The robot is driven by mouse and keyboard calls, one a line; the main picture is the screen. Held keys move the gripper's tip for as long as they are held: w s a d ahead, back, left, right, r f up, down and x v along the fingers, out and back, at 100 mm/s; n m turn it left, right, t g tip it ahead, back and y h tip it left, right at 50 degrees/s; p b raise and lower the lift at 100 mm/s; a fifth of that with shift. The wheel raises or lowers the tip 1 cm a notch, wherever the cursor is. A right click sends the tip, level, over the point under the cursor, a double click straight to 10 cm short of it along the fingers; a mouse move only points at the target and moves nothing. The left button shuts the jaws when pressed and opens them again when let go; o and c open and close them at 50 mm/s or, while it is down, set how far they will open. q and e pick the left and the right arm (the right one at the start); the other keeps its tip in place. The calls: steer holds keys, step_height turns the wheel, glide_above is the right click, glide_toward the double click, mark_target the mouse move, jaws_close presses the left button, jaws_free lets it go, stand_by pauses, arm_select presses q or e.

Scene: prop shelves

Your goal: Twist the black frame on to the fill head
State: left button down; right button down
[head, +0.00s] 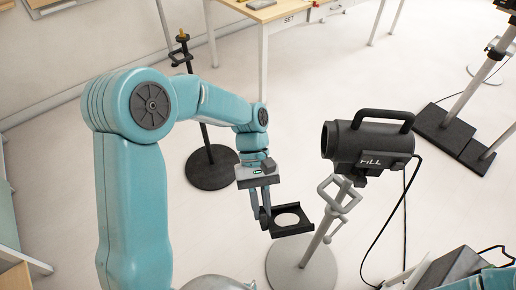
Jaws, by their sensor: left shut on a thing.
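My left gripper (266,220) is shut on the black frame (305,228), a flat square plate with a large round hole. It holds the frame by its left side, above the floor, below and left of the fill head. The fill head (367,143) is a black lamp marked FILL, with a handle on top and its round open front facing left. It sits on a grey stand (319,237). The frame and the fill head are apart.
A dark stand with a round base (210,168) is behind my left arm. A table marked SET (288,19) is at the back. Another stand on black weights (446,133) is at right. A black cable (401,205) hangs from the fill head to the floor.

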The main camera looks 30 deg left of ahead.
arm_select(q)
steer(key=r+n+h, duration=0.1)
steer(key=h, duration=0.1)
steer(key=r+n+h, duration=0.1)
steer(key=n, duration=0.1)
steer(key=s+r+n+h+p, duration=0.1)
steer(key=h, duration=0.1)
steer(key=shift+d+r+t+h, duration=0.25)
steer(key=shift+r+t+h, duration=0.05)
steer(key=shift+r, duration=0.1)
steer(key=r+n+t+h, duration=0.2)
steer(key=w+r+n+t+h+p, duration=0.1)
steer(key=r+n+t+h, duration=0.1)
steer(key=shift+a+n+h, duration=0.15)
steer(key=shift+n+h, duration=0.25)
steer(key=w+a+r+n+t+h+p, duration=0.2)
steer(key=w+a+r+n+t, duration=0.3)
steer(key=t, duration=0.5)
steer(key=w+d+n+b, duration=0.1)
steer(key=d, duration=0.5)
steer(key=shift+w+d+f, duration=0.2)
steer(key=shift+w+d, duration=0.05)
steer(key=shift+x, duration=1.15)
stand_by(2.0)
steer(key=shift+f, duration=0.25)
